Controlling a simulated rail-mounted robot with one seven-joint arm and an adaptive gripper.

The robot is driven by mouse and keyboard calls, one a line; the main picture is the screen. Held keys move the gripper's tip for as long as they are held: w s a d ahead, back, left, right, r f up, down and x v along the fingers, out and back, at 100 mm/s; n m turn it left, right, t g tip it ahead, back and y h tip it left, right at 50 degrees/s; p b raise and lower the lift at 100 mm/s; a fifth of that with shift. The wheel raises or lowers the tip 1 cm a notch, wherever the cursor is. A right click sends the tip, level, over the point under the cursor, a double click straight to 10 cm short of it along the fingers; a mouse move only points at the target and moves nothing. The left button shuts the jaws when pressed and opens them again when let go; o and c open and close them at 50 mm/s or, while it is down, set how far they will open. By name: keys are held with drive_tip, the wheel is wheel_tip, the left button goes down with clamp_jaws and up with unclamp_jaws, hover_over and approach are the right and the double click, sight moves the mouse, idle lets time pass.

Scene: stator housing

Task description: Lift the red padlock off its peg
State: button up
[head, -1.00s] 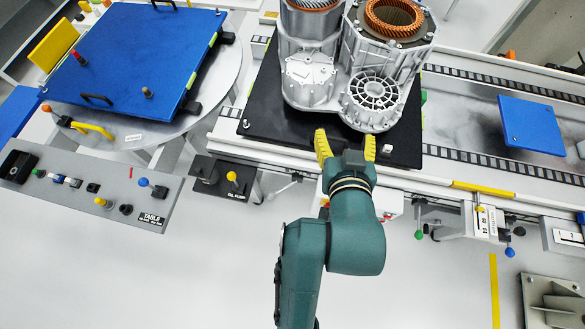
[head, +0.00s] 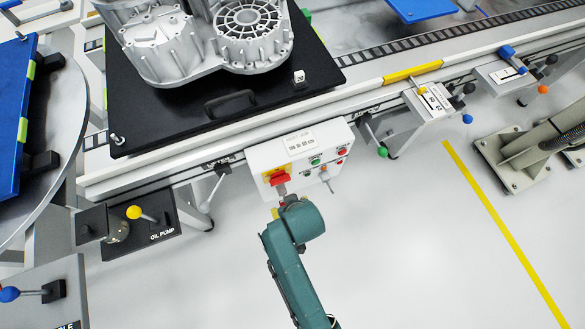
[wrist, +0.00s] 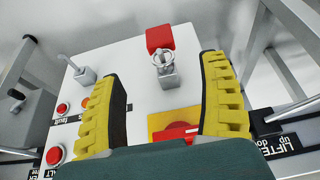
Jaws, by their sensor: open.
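The red padlock (wrist: 160,38) shows in the wrist view as a red block with a metal shackle. It hangs by the shackle on a short grey peg (wrist: 168,77) on the white control box (wrist: 130,60). My gripper (wrist: 163,68) is open, its two yellow ribbed fingers to the left and right of the peg and shackle. The fingers look apart from both. The red padlock body lies beyond the fingertips in the picture. In the head view the grey peg (head: 282,189) shows below the red switch, and my wrist hides the padlock.
The red rotary switch (wrist: 180,133) on its yellow plate sits close to the peg, between the fingers. A metal toggle (wrist: 83,74) and red button (wrist: 56,155) are on the box. The oil pump panel (head: 150,225) stands left in the head view.

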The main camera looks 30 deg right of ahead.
drive_tip(key=b+x, duration=0.4)
drive_tip(key=x, duration=0.7)
drive_tip(key=shift+b, duration=0.4)
drive_tip(key=c, duration=1.3)
